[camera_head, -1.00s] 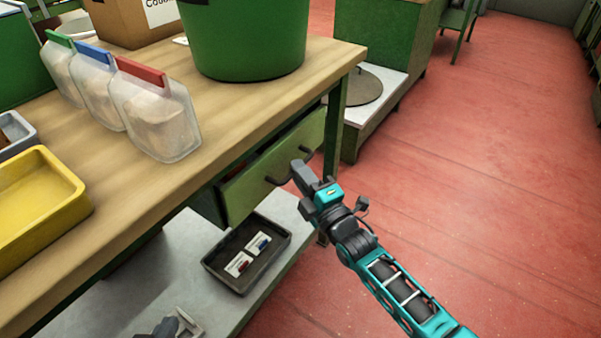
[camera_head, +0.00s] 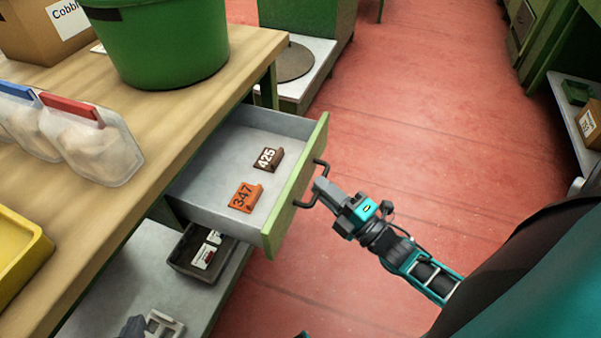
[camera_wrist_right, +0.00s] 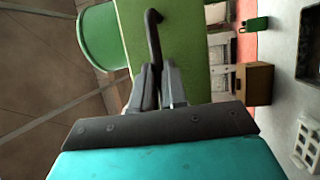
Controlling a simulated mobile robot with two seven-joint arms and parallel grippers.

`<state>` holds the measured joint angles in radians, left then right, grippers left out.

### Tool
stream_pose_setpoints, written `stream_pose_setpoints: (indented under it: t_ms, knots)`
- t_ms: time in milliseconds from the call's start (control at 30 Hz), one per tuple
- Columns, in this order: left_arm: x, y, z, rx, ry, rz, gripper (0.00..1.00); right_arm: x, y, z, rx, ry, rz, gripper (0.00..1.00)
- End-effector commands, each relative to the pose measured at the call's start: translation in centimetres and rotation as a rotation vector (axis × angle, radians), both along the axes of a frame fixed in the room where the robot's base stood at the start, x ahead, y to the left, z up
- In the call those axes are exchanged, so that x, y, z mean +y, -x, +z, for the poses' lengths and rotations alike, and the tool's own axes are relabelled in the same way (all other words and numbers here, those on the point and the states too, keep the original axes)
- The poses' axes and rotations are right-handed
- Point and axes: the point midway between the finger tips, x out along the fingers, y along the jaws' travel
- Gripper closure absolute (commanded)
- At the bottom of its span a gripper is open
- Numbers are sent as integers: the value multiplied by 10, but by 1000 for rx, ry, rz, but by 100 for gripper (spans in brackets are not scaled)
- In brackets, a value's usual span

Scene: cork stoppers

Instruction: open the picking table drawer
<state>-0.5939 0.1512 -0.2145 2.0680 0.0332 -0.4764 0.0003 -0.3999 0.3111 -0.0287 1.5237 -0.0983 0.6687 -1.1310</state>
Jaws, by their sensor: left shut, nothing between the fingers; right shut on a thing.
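The picking table drawer stands pulled out from under the wooden tabletop, with its green front (camera_head: 272,228) well clear of the table. Its grey inside holds an orange tag marked 347 (camera_head: 243,197) and a brown tag marked 425 (camera_head: 267,159). My right gripper (camera_head: 318,190) is shut on the drawer's dark bar handle (camera_head: 322,171). The right wrist view shows the handle (camera_wrist_right: 153,35) running between the closed fingers (camera_wrist_right: 159,85), with the green front behind. I cannot make out my left gripper; a small teal edge shows at the bottom of the head view.
On the tabletop (camera_head: 120,150) are a green tub (camera_head: 165,50), clear bags (camera_head: 95,150), a yellow tray (camera_head: 20,250) and a cardboard box (camera_head: 30,30). A dark tray (camera_head: 185,258) is on the lower shelf (camera_head: 110,275). Red floor (camera_head: 400,100) is open to the right.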

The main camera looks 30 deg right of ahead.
Motion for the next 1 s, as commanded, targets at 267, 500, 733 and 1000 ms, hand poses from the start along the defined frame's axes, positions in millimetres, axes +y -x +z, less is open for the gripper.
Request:
stream_pose_setpoints:
  t_ms: [267, 500, 733, 1000]
  knots:
    - [0, 0, 5, 0, 0, 0, 100, -13, 17, 0, 0, -1, -1, 100]
    - [0, 0, 5, 0, 0, 0, 100, -14, 18, 0, 0, -1, -1, 100]
    - [0, 0, 5, 0, 0, 0, 100, -14, 18, -1, 0, -1, -1, 80]
    - [0, 0, 5, 0, 0, 0, 100, -14, 17, 0, 0, -1, -1, 62]
